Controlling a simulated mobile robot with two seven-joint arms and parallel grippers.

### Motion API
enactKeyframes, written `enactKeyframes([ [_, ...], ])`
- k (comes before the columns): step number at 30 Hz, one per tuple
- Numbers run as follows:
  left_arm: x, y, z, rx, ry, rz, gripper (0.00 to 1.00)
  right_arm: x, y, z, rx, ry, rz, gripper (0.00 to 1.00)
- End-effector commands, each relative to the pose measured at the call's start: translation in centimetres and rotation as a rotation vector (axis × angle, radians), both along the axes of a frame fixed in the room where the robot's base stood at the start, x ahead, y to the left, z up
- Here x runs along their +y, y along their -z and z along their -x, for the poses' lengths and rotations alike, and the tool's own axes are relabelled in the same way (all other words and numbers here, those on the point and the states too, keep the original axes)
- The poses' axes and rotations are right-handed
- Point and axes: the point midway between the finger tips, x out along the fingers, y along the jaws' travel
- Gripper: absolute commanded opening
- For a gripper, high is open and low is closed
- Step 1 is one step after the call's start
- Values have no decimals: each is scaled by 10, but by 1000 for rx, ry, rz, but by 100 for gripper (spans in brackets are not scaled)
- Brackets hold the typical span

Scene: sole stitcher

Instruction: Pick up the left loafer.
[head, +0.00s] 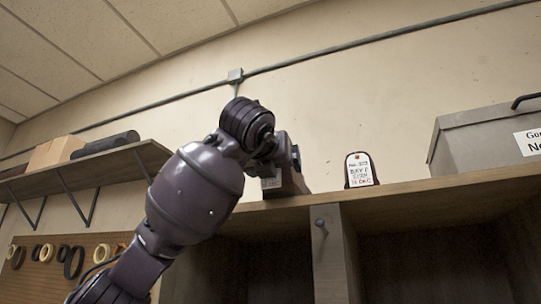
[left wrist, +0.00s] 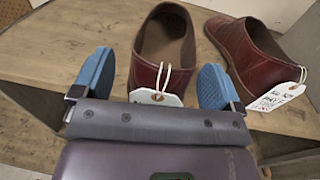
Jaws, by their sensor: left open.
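The left loafer (left wrist: 146,72) is dark red-brown leather with a white tag (left wrist: 155,97) on a string loop. It stands on a wooden top in the left wrist view. My left gripper (left wrist: 154,60) is open, with one blue fingertip on each side of the loafer and gaps showing. In the head view the left loafer (head: 292,183) is mostly hidden behind my left gripper (head: 284,158). The other loafer (left wrist: 248,50) stands to the right with its own written tag; it also shows in the head view (head: 360,171). My right gripper is not in view.
The wooden cabinet top (head: 420,187) carries both loafers. A grey metal box (head: 485,140) stands on it at the right. A wall shelf (head: 80,168) with a cardboard box and dark rolls is at the left, above a pegboard with hanging rings. Open compartments lie below the top.

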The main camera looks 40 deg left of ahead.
Motion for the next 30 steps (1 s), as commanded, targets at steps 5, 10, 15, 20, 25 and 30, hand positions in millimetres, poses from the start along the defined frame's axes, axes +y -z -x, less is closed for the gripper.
enactKeyframes([
  [5, 1, 0, -4, 0, 0, -1, 91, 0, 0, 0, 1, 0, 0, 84],
  [10, 1, 1, -4, 0, 0, -1, 91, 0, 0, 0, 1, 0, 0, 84],
  [15, 1, 0, -4, 0, 0, -1, 72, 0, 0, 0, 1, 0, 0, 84],
  [20, 1, 0, -4, 0, 0, 0, 47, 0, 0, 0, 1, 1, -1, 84],
  [25, 1, 0, -3, 0, 0, 0, 31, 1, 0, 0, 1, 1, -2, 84],
  [30, 3, 0, -3, 0, 0, 0, 31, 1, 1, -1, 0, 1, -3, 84],
])
